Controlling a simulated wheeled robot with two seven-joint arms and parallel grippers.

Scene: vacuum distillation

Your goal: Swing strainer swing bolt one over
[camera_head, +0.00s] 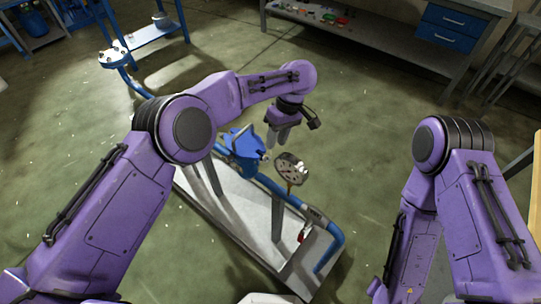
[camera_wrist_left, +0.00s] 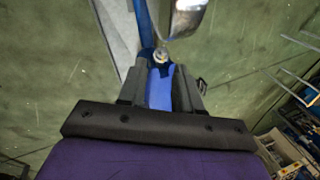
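The blue strainer (camera_head: 243,152) sits on the blue pipe run in the middle of the head view, with an angular blue cover on top. A small pale metal piece (camera_head: 267,156), possibly a swing bolt end, shows at its right side. My left gripper (camera_head: 276,144) points down just right of the strainer, above the pipe. In the left wrist view its two dark fingers (camera_wrist_left: 160,88) stand apart, with a blue part (camera_wrist_left: 160,90) showing between them and a round metal nut or bolt end (camera_wrist_left: 160,56) just beyond. I cannot tell whether they touch it. My right gripper is out of view.
A round pressure gauge (camera_head: 291,168) stands close to the right of the left gripper. The blue pipe (camera_head: 290,198) runs along a pale skid (camera_head: 228,205). A workbench (camera_head: 375,38) stands at the back. The floor around the skid is clear.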

